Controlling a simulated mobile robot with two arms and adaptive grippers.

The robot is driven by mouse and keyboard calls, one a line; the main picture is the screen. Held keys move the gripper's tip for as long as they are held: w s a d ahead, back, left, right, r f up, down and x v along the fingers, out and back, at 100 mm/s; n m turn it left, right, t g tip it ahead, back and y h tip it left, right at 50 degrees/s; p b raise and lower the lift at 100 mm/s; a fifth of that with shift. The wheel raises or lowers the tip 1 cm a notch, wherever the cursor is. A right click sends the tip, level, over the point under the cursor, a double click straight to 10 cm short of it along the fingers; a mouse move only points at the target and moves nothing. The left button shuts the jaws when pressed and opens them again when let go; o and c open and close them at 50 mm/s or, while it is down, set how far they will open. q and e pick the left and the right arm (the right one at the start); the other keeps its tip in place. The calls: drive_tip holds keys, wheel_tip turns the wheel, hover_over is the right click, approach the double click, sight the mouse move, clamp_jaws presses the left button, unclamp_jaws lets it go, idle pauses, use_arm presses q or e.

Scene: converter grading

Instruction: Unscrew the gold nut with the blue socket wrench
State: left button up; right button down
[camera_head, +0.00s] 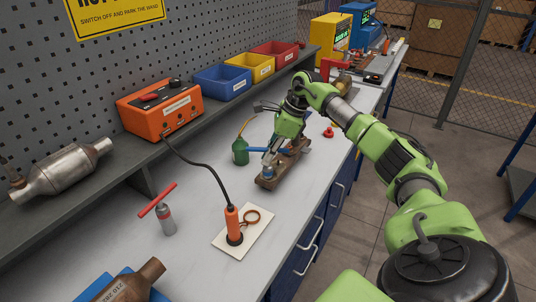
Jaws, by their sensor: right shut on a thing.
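My right gripper (274,147) reaches down over a brown, rusty part (287,166) lying on the white bench. It is shut on the blue socket wrench (254,150), whose blue bar shows to either side of the fingers. The wrench's lower end is at the near end of the brown part. I cannot tell whether the socket sits around a nut. The gold nut is not visible; the wrench and gripper may hide it. My left gripper is not in view.
A red-handled wrench (158,202) stands at the left. An orange corded tool (233,224) stands on a white pad. An orange box (159,108) and coloured bins (222,81) line the shelf. Bench is clear between them.

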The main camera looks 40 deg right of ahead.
drive_tip(key=shift+r+n, duration=0.1)
drive_tip(key=shift+n, duration=0.2)
drive_tip(key=shift+w+n+g+y, duration=0.1)
drive_tip(key=shift+n+g+y, duration=0.3)
drive_tip(key=shift+n, duration=0.6)
drive_tip(key=n+g, duration=0.1)
drive_tip(key=n, duration=0.2)
drive_tip(key=shift+m, duration=0.5)
